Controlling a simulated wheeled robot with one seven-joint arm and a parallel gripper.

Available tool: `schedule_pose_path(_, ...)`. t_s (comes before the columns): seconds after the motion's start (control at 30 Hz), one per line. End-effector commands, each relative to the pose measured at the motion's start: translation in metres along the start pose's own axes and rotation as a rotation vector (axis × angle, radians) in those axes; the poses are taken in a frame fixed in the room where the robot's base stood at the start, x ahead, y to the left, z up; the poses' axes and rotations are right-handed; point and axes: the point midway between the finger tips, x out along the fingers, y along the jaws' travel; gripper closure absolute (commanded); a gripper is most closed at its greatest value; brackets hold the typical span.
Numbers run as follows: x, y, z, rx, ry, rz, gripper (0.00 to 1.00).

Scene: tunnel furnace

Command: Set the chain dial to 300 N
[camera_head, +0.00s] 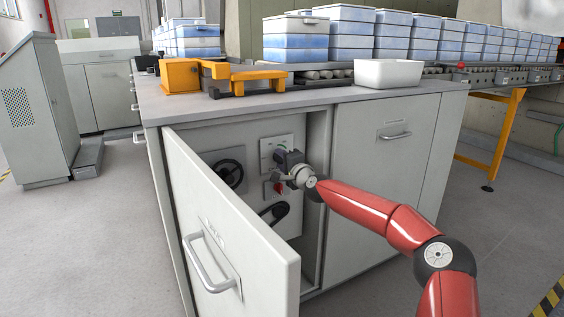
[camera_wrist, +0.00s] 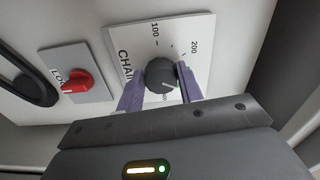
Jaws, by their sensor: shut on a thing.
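In the wrist view, the chain dial (camera_wrist: 160,75) is a dark round knob on a white plate marked CHAIN, with 100 and 200 readable. A pale line shows on the knob's lower right part; I cannot tell which value it points to. My gripper (camera_wrist: 161,80) is shut on the dial, with one purple finger on each side. The fingers and palm hide the lower part of the scale, and 300 is not readable. In the head view, my gripper (camera_head: 284,158) reaches into the open cabinet and hides the knob; part of the dial plate (camera_head: 271,146) shows.
A red knob (camera_wrist: 76,82) on a grey plate sits left of the dial, its label partly hidden. A black handwheel (camera_head: 230,175) and a black handle (camera_head: 273,213) are also inside. The open cabinet door (camera_head: 225,230) stands at the left; the cabinet side wall is close on the right.

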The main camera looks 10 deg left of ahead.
Motion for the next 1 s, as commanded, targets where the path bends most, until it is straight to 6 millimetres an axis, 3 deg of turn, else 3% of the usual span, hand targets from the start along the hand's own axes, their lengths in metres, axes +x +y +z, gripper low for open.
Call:
schedule_pose_path(0.03, 0.000, 0.000, -0.002, -0.001, 0.004, 0.000, 0.60)
schedule_pose_path(0.17, 0.000, 0.000, -0.002, -0.001, 0.003, 0.000, 0.43)
schedule_pose_path(0.53, -0.005, 0.000, -0.001, -0.001, 0.000, 0.000, 0.42)
schedule_pose_path(1.0, -0.070, 0.001, -0.002, -0.001, 0.003, 0.000, 0.42)
